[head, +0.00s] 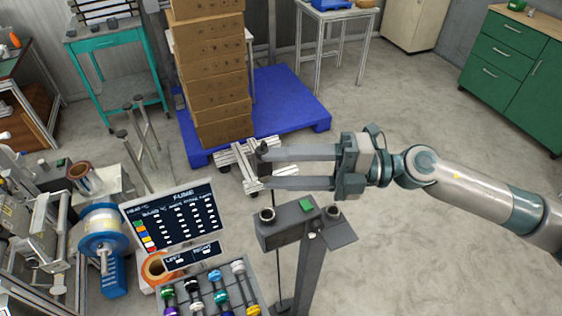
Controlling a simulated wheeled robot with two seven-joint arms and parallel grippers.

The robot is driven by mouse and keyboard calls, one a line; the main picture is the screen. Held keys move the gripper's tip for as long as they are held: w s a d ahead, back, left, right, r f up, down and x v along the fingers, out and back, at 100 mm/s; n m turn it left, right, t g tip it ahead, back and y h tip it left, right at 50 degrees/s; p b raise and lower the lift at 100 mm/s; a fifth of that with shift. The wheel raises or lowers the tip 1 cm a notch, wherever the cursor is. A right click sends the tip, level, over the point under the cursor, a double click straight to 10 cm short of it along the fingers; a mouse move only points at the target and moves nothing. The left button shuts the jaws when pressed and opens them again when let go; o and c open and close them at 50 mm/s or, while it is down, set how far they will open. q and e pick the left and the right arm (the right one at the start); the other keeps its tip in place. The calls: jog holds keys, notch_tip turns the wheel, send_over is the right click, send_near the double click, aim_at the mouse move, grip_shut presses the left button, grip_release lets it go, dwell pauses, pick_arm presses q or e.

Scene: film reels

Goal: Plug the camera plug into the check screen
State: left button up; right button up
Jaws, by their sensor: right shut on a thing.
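My right gripper (264,168) reaches in from the right, its two long fingers pointing left. It is shut on a small dark piece (263,150) at the fingertips, which looks like the camera plug, though its shape is hard to make out. A thin dark cable (278,255) hangs below the fingertips toward the floor. I cannot clearly tell which thing is the check screen. A grey box on a post (288,233), with a green patch and two dark round fittings on top, stands below the gripper. My left gripper is not in view.
A dark chart board (172,220) stands left of the post, above a rack (215,290) of coloured spools. A blue reel (104,240) is further left. Stacked cardboard boxes (212,90) stand on a blue pallet (290,98) behind the gripper. Open floor lies right.

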jog(key=shift+w+f+b, duration=0.1)
jog(key=shift+f+b, duration=0.2)
jog(key=shift+b, duration=0.05)
jog(key=shift+f+b, duration=3.8)
jog(key=shift+f, duration=0.75)
jog(key=shift+f, duration=0.1)
jog(key=shift+f+b, duration=0.5)
jog(key=shift+f, duration=0.15)
